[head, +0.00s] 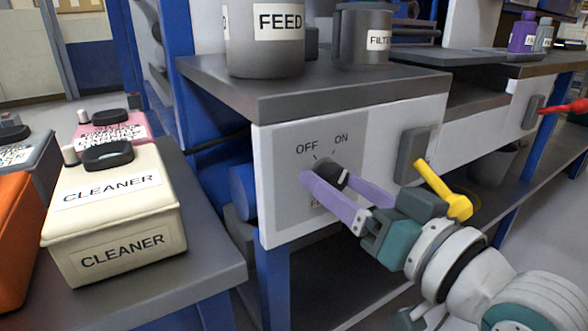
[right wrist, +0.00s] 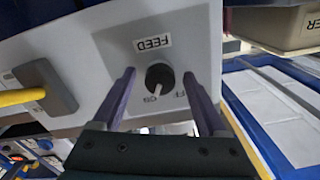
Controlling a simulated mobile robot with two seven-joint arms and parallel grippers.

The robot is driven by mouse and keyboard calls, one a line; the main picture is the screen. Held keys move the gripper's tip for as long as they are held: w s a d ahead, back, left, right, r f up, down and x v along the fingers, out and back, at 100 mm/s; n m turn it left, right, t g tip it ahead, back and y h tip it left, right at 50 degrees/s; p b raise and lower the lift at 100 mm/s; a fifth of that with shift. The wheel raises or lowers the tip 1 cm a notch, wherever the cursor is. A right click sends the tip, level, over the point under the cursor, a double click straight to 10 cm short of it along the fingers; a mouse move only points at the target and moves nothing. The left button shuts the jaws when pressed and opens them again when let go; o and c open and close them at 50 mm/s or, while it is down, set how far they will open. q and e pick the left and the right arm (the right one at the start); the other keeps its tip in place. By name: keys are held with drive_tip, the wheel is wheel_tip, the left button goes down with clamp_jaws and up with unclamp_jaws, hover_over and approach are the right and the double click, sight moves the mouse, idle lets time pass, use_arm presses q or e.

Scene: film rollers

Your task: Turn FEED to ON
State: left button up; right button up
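The FEED control is a round black knob (head: 331,174) on the white cabinet front, with OFF printed upper left and ON upper right. In the right wrist view the knob (right wrist: 160,77) appears upside down with its FEED label, and a white line at it points towards ON. My right gripper (head: 326,175) has purple fingers, one on each side of the knob. In the right wrist view the gripper (right wrist: 159,82) is open, with a visible gap between each finger and the knob. Part of the label below the knob is hidden in the head view. My left gripper is not in view.
A yellow lever (head: 440,188) on a grey plate (head: 413,155) sits just right of the knob. Grey FEED (head: 265,45) and FILTER (head: 363,38) containers stand on the cabinet top. A cream CLEANER box (head: 115,215) stands on the left table. A red lever (head: 565,107) is farther right.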

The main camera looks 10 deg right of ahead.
drive_tip(key=shift+s, duration=0.1)
drive_tip(key=shift+s+d, duration=0.2)
drive_tip(key=shift+s, duration=0.1)
drive_tip(key=p+v, duration=0.3)
drive_tip(key=v, duration=0.6)
drive_tip(key=shift+r, duration=0.1)
